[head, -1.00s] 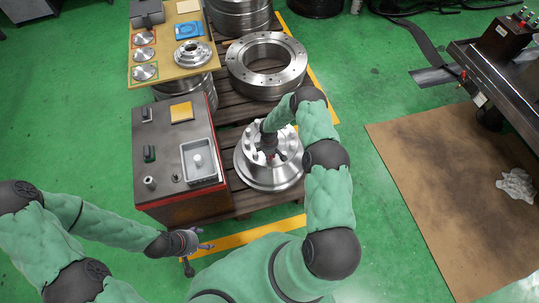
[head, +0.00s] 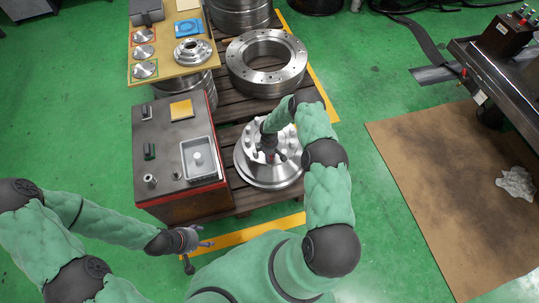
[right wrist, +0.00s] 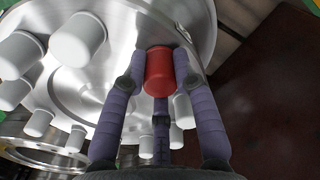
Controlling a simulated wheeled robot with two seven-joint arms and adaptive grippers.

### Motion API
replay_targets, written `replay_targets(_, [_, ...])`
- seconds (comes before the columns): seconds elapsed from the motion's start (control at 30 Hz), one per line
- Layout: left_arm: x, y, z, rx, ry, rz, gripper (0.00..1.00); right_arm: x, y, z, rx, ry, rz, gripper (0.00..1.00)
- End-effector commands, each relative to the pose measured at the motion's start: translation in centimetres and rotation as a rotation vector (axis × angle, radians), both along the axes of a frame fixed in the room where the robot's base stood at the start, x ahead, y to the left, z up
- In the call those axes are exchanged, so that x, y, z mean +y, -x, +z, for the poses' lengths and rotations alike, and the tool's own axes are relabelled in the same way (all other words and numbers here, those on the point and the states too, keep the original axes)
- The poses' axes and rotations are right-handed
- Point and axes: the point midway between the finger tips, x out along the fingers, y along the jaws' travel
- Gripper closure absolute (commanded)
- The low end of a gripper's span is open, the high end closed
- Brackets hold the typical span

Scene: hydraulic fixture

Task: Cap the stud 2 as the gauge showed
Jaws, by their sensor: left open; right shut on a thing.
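A round steel flange (head: 270,178) carries a ring of white, round-ended cylinders; several hang large in the right wrist view (right wrist: 84,38). Whether these are studs or caps on studs I cannot tell. My right gripper (head: 269,154) reaches down among them. In the right wrist view its purple fingers (right wrist: 160,75) are shut on a red cap (right wrist: 159,75), close to the flange face. Whether the cap touches a stud is hidden. My left gripper (head: 206,243) is open and empty, low in front of the red box.
A red box with a dark top (head: 165,130) stands left of the flange, bearing a metal tray (head: 213,172) with a pale piece inside. A wooden board (head: 169,70) with metal discs and a large steel ring (head: 240,73) lie behind. Brown matting covers the floor at right.

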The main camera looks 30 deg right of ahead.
Motion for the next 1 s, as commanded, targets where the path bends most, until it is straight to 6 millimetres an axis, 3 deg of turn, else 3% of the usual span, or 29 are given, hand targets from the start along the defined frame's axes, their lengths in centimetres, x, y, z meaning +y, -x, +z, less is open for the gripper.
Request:
replay_targets(0.83, [0.00, 0.00, 0.00, 0.000, 0.000, 0.000, 0.34, 0.00, 0.02, -0.30, 0.000, 0.000, 0.000, 1.00])
replay_targets(0.87, [0.00, 0.00, 0.00, 0.000, 0.000, 0.000, 0.34, 0.00, 0.02, -0.31, 0.000, 0.000, 0.000, 0.68])
replay_targets(0.9, [0.00, 0.00, 0.00, 0.000, 0.000, 0.000, 0.34, 0.00, 0.02, -0.30, 0.000, 0.000, 0.000, 0.57])
replay_targets(0.97, [0.00, 0.00, 0.00, 0.000, 0.000, 0.000, 0.34, -0.01, 0.01, -0.29, 0.000, 0.000, 0.000, 0.44])
replay_targets(1.0, [0.00, 0.00, 0.00, 0.000, 0.000, 0.000, 0.34, -0.01, 0.01, -0.29, 0.000, 0.000, 0.000, 0.44])
